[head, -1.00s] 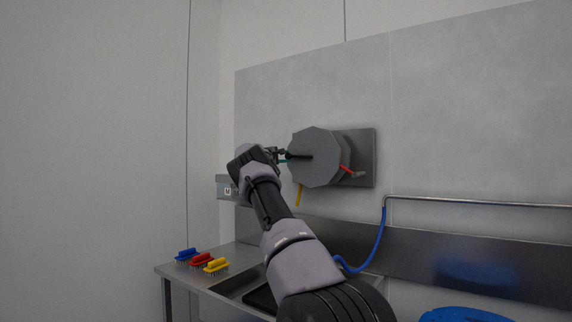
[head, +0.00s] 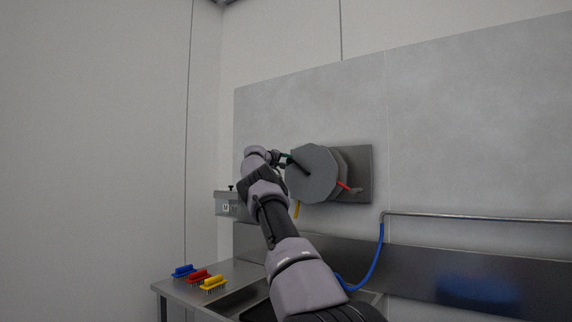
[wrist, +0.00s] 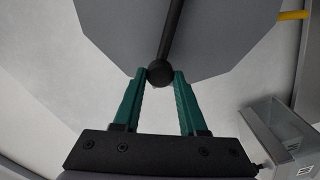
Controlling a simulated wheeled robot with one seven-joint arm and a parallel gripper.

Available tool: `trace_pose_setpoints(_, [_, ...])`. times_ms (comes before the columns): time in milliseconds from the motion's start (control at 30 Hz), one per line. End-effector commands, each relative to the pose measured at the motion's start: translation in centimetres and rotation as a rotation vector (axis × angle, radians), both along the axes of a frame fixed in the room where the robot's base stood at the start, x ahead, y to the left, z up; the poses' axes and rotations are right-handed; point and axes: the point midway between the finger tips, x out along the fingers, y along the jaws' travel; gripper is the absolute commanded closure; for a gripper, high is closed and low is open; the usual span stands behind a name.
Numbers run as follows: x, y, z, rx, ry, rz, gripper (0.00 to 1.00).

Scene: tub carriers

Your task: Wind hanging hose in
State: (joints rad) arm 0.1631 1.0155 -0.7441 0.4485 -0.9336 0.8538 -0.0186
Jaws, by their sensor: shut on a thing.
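The grey, many-sided hose reel (head: 314,174) is mounted on a metal plate (head: 363,172) on the wall. A short yellow piece of hose (head: 296,209) hangs below the reel, and it also shows at the top right of the wrist view (wrist: 292,15). A black crank (head: 299,166) crosses the reel's face and points up and left. My gripper (head: 284,158) is at the crank's outer end. In the wrist view its teal fingers (wrist: 160,80) are shut on the round black crank knob (wrist: 160,73). A red lever (head: 347,187) sticks out at the reel's lower right.
A grey wall box (head: 226,203) is left of my arm. Blue (head: 184,271), red (head: 198,276) and yellow (head: 212,284) brushes lie on the steel counter (head: 172,286). A blue hose (head: 372,268) hangs from a wall pipe (head: 470,217) at right.

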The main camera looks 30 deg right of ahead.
Motion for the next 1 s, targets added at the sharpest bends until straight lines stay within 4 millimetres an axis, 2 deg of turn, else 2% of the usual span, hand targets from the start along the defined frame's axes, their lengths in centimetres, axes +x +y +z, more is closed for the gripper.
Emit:
trace_pose_setpoints(433, [-0.17,-0.14,0.12,0.004,-0.009,-0.004,1.0])
trace_pose_setpoints(467, [-0.17,-0.16,0.12,0.004,-0.009,-0.004,0.55])
trace_pose_setpoints(500, [-0.17,-0.16,0.12,0.004,-0.009,-0.004,0.4])
trace_pose_setpoints(533, [-0.16,-0.15,0.11,0.004,-0.009,-0.004,0.29])
trace_pose_setpoints(867, [-0.09,-0.03,0.07,0.004,-0.008,-0.002,0.29])
trace_pose_setpoints(1000, [-0.11,0.63,0.1,0.003,-0.008,0.001,0.29])
